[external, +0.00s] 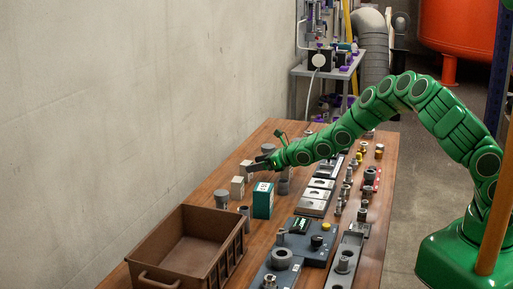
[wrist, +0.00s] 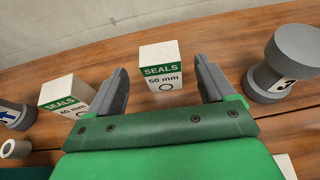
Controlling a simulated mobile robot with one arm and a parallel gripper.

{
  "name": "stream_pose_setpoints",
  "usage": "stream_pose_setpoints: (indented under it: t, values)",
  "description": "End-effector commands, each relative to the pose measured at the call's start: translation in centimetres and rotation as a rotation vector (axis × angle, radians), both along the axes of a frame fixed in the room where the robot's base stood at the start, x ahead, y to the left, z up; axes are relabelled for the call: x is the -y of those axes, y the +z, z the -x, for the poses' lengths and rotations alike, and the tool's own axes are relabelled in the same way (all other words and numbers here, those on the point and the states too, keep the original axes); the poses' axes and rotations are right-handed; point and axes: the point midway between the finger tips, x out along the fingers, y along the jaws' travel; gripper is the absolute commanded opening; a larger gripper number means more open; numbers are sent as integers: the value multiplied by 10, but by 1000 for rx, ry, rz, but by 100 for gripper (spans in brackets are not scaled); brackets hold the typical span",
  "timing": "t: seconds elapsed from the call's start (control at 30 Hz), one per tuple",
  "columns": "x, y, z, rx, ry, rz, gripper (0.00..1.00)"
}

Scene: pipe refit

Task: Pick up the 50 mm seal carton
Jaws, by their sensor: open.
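The 50 mm seal carton (wrist: 160,66) stands upright on the table in the wrist view, white with a green SEALS band and a printed ring. My gripper (wrist: 160,82) is open and empty, its two grey fingers apart. The carton is ahead of the gap between the fingertips, roughly centred; I cannot tell whether it is partly between them. In the external view my gripper (external: 252,166) is low over the far left of the table, beside a small pale carton (external: 245,169) partly hidden by it.
A 40 mm seal carton (wrist: 66,97) stands left of the fingers, and a grey spool-shaped part (wrist: 285,62) marked 3 stands at right. In the external view a teal box (external: 263,200), a brown crate (external: 188,250) and several metal fittings share the table. The wall is close behind.

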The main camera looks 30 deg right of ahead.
Motion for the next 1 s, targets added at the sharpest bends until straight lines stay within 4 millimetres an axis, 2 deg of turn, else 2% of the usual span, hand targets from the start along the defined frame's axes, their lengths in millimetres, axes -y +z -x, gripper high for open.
stream_pose_setpoints:
  t: [0.53,0.97,1.0]
  values:
    - [-23,-13,-28,0,-1,2,83]
    - [-28,-14,-32,0,0,-1,83]
    - [-28,-14,-32,0,0,-1,80]
